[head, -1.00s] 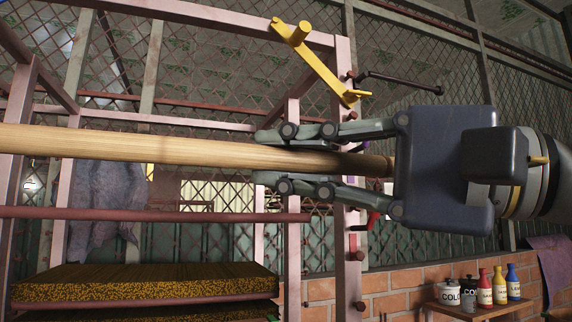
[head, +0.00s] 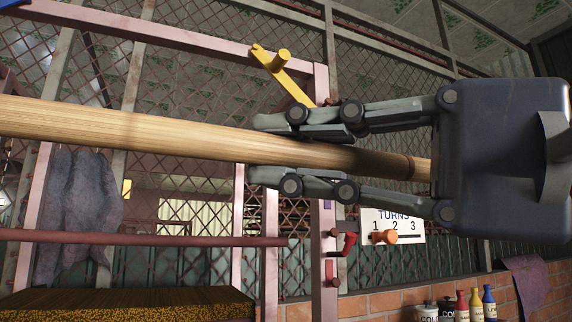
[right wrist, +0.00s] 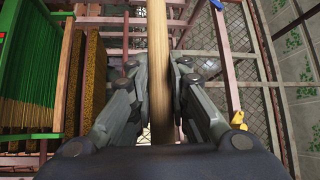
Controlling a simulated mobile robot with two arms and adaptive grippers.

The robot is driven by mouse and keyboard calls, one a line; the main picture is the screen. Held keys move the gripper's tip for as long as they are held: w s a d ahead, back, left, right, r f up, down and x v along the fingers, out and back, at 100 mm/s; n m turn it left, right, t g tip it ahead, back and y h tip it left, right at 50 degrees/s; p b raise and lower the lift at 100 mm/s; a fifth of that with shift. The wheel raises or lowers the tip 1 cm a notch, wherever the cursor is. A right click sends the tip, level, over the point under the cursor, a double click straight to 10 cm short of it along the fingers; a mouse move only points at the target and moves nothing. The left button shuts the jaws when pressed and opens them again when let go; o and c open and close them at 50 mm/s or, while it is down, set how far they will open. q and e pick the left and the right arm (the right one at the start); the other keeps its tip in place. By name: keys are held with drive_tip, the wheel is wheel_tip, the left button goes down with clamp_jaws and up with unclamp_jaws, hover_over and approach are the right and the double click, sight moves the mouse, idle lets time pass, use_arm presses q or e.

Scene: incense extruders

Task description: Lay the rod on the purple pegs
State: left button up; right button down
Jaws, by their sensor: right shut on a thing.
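The long pale wooden rod (head: 110,133) runs nearly level across the head view from the left edge. My right gripper (head: 255,150) is shut around it near its darker right end, and the rod is held in front of the pink frame. The rod also runs straight ahead between the fingers in the right wrist view (right wrist: 158,50). A small purple patch (head: 327,204) shows on the frame's right post, just below the gripper; it may be one of the purple pegs. I cannot clearly see a second purple peg. My left gripper is not in view.
The pink frame's right post (head: 325,270) carries a red hook (head: 348,245) and a yellow bracket (head: 284,75). A dark red bar (head: 140,238) crosses below the rod. An orange knob (head: 385,237) stands by a "TURNS" sign. Speckled boards (head: 120,305) lie lower left.

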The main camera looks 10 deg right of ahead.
drive_tip(key=s+d, duration=0.3)
drive_tip(key=s, duration=0.8)
drive_tip(key=shift+s+d, duration=0.15)
idle(1.3)
